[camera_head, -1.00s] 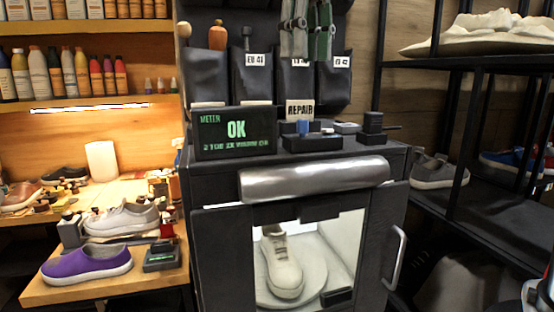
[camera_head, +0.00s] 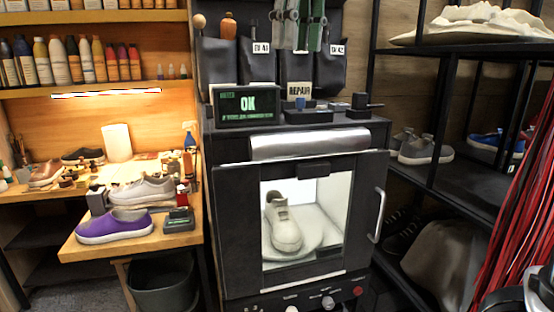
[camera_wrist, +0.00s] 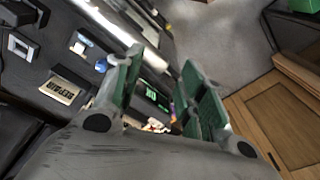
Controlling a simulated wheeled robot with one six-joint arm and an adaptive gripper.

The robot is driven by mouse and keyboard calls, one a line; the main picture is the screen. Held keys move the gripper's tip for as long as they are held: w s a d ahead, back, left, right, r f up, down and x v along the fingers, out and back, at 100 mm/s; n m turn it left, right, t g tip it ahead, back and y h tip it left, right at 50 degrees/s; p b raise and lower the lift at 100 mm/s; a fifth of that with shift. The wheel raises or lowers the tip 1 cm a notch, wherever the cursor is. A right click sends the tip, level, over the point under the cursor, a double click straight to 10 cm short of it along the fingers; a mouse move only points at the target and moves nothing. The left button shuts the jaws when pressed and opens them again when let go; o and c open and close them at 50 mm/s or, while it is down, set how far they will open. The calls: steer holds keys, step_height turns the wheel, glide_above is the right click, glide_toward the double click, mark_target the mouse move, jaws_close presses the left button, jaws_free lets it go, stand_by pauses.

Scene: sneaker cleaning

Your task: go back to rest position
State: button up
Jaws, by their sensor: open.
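My gripper (camera_head: 299,45) hangs at the top of the head view, in front of the tool pockets, with its grey-green fingers pointing down. In the wrist view my gripper (camera_wrist: 160,72) shows two green-padded fingers spread apart with nothing between them. Below it in the head view stands a black cabinet (camera_head: 235,225) with a glass-windowed door that looks shut. A pale sneaker (camera_head: 283,225) sits inside on a round plate. A display (camera_head: 247,105) on top of the cabinet reads OK.
A wooden bench (camera_head: 85,250) at left holds a purple shoe (camera_head: 115,226) and a pale grey sneaker (camera_head: 143,191). A dark bin (camera_head: 163,290) stands below. Black shelves (camera_head: 465,195) with shoes and hanging red strands (camera_head: 515,215) are at right.

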step_height(320, 180, down, 6)
steer(key=w, duration=0.2)
steer(key=s+d+f+m+t, duration=0.2)
steer(key=d+f+m, duration=0.1)
steer(key=d+f, duration=1.1)
steer(key=s+d+f+m+t, duration=0.1)
steer(key=s+d+f, duration=0.3)
steer(key=d, duration=0.5)
steer(key=s+d+f+m, duration=0.4)
steer(key=s+d, duration=0.3)
steer(key=d, duration=0.3)
steer(key=shift+m+t+h, duration=0.3)
steer(key=shift+t+h, duration=0.1)
